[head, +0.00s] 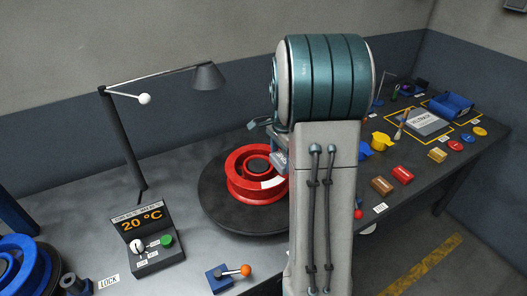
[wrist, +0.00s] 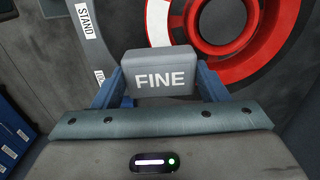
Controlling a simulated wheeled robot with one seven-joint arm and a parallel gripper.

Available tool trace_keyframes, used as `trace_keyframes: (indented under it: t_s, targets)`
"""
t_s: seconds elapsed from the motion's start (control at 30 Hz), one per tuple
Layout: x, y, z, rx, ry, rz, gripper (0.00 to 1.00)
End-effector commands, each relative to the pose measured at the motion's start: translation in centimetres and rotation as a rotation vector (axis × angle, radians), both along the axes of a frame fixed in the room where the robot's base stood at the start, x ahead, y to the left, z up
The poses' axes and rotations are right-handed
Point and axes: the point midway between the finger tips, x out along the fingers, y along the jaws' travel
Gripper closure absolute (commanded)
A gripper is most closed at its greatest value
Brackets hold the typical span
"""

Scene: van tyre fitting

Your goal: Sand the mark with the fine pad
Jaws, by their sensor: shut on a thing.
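My gripper (wrist: 160,88) is shut on the fine pad (wrist: 158,70), a grey block lettered FINE, held between two blue fingers. In the head view the pad (head: 280,160) shows as a small light grey piece beside my arm, close to the red wheel (head: 242,162). The red wheel (wrist: 245,50) lies flat on a dark round turntable (head: 225,208). A white patch sits on its rim (head: 273,183); white also shows on the rim in the wrist view (wrist: 158,28). I cannot tell whether this is the mark, or whether the pad touches the wheel.
A display box (head: 148,238) reading 20 °C, a blue base with an orange-knobbed lever (head: 230,275) and a lamp (head: 207,77) stand around the turntable. Red and brown blocks (head: 402,174) and a blue tray (head: 452,104) lie on the right. My arm hides the bench's middle.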

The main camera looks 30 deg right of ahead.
Motion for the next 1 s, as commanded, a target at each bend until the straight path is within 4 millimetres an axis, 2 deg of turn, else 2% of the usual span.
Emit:
trace_keyframes:
  t_s: [0.1, 0.3, 1.0]
  targets:
    - [0.0, 0.0, 1.3, 0.0, -0.001, 0.0, 0.58]
    - [0.1, 0.0, 2.3, -0.001, -0.002, 0.0, 0.58]
    - [0.0, 0.0, 2.5, 0.0, -0.001, 0.0, 0.58]
